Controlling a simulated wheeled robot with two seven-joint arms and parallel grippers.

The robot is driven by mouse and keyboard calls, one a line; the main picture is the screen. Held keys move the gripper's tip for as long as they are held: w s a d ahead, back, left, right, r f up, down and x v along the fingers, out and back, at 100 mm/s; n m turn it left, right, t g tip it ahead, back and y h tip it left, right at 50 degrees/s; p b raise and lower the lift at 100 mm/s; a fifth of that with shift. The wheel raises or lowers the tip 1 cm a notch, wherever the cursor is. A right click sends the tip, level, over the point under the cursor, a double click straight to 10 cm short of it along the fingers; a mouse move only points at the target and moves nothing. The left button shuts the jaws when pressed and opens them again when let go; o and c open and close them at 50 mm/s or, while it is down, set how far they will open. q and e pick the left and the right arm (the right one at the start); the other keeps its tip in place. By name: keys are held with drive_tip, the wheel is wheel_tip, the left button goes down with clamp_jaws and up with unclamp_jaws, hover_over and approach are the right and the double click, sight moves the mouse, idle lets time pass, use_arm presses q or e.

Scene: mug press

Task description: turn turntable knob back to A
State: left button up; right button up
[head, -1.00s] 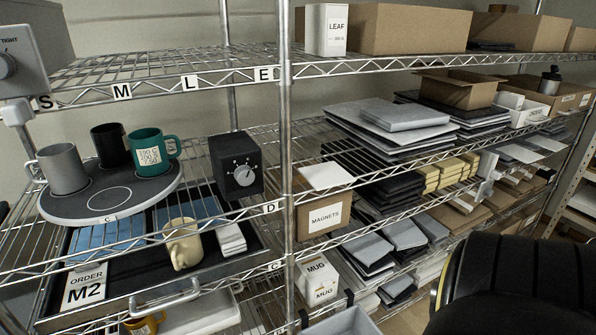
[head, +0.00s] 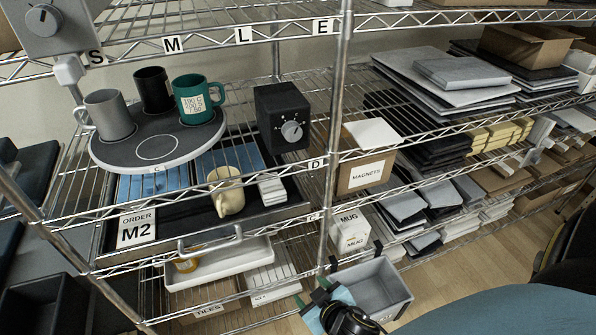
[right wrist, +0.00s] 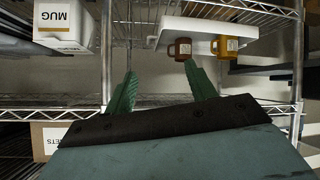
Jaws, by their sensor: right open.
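The turntable (head: 110,150) is a grey disc on the left shelf, its front edge tagged C. On it stand a grey mug (head: 108,116), a black mug (head: 153,90) and a teal mug (head: 198,98) with a label. Right of it is a black control box (head: 271,103) with a round grey knob (head: 291,131). Marks ring the knob, but they are too small to read surely. My right gripper (head: 317,290) is low at the bottom, well below the knob and apart from it. Its green fingers are open and empty in the right wrist view (right wrist: 161,78). My left gripper is out of view.
A cream mug (head: 227,190) sits on the black tray (head: 265,214) below the turntable. A shelf post (head: 338,110) stands right of the control box. A grey bin (head: 372,290) is beside my right gripper. A MAGNETS box (head: 364,172) stands right of the post.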

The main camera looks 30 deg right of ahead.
wheel_tip(320, 180, up, 15)
drive_tip(key=w+m+t+h+p, duration=0.1)
drive_tip(key=w+t, duration=0.2)
drive_tip(key=m+t+h+p, duration=0.2)
drive_tip(key=m+t, duration=0.1)
drive_tip(key=t, duration=0.1)
approach(294, 135)
drive_tip(key=v, duration=0.5)
drive_tip(key=b+x, duration=0.2)
drive_tip(key=x, duration=1.1)
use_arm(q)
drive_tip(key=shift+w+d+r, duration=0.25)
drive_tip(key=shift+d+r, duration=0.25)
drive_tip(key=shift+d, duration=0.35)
use_arm(e)
drive_tip(key=c, duration=1)
